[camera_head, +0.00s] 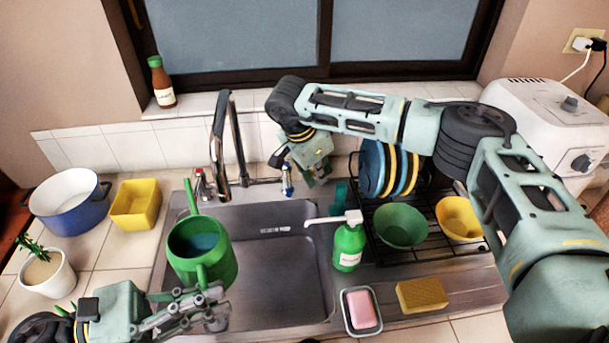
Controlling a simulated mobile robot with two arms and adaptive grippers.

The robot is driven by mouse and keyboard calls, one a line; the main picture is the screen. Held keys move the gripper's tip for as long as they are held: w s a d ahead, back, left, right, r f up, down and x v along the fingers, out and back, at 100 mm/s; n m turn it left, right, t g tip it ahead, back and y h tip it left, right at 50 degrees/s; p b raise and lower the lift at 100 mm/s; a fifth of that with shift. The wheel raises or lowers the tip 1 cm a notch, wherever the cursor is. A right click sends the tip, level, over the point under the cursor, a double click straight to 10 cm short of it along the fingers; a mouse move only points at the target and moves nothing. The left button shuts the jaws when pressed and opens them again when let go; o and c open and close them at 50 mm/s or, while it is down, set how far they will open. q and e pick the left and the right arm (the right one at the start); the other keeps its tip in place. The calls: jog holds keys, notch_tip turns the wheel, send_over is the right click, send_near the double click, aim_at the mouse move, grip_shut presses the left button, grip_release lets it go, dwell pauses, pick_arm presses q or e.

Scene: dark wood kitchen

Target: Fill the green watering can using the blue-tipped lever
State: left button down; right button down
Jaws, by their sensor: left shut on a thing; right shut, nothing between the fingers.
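The green watering can (220,262) is upright over the left part of the sink, with its spout pointing up towards the back. A dark blue-teal surface shows inside its opening. My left gripper (212,298) is shut on the can at its near side, by the handle; the exact contact is partly hidden. The tap (217,130) arches up behind the can; I cannot make out a water stream. The blue-tipped lever (287,182) stands right of the tap base. My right gripper (316,180) is shut and empty, just right of this lever; I cannot tell whether they touch.
A red-marked lever (199,181) stands left of the tap. A green soap bottle (348,248), a dish rack (447,249), a soap dish (361,325) and a sponge (422,295) lie right of the sink (285,275). A blue pot (70,208) and yellow container (135,207) stand left.

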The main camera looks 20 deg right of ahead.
pick_arm(q)
jog(key=shift+r, duration=0.15)
jog(key=shift+d, duration=0.2)
pick_arm(e)
jog(key=w+v, duration=0.1)
jog(key=v, duration=0.9)
jog(key=shift+w, duration=0.3)
